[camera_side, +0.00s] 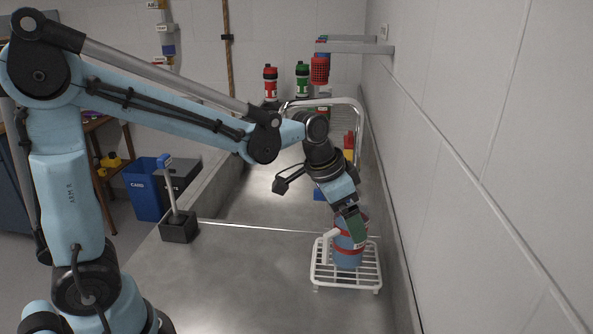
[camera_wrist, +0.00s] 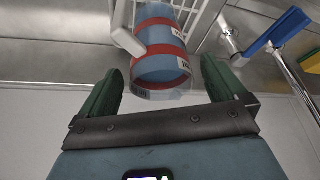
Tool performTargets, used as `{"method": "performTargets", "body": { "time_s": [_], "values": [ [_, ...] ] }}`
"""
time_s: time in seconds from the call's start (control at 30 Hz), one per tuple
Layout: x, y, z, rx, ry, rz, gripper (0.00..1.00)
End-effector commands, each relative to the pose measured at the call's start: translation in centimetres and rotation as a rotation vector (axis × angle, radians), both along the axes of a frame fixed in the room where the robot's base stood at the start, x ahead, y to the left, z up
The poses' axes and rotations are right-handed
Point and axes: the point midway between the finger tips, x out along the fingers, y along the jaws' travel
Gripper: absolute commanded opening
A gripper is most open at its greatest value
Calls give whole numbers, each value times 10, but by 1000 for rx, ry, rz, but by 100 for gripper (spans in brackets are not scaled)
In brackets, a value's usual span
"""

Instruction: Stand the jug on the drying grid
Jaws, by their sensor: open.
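The jug (camera_side: 347,256) is blue with red bands and a white handle. It stands, apparently upright, on the white wire drying grid (camera_side: 325,281) on the steel counter. In the wrist view the jug (camera_wrist: 160,66) lies between and beyond the green fingertips, its handle to the left, and the grid's bars (camera_wrist: 201,22) show behind it. In the wrist view my gripper (camera_wrist: 160,75) is open, with a finger on each side of the jug and gaps visible. Part of the jug's top is hidden in the side view.
A wall (camera_side: 440,180) runs close along the right of the grid. A curved metal pipe (camera_side: 325,102) stands behind. A dark block with a blue-topped post (camera_side: 179,228) stands at left. Red (camera_side: 270,84) and green (camera_side: 302,82) bottles are far back. Counter left of the grid is clear.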

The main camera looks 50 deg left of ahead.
Motion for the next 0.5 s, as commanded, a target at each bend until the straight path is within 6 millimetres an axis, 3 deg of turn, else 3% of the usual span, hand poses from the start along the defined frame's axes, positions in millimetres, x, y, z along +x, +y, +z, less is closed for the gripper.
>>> {"method": "performTargets", "body": {
  "time_s": [0.5],
  "values": [
    [-30, 13, 78, 0, 1, 1, 98]
  ]
}}
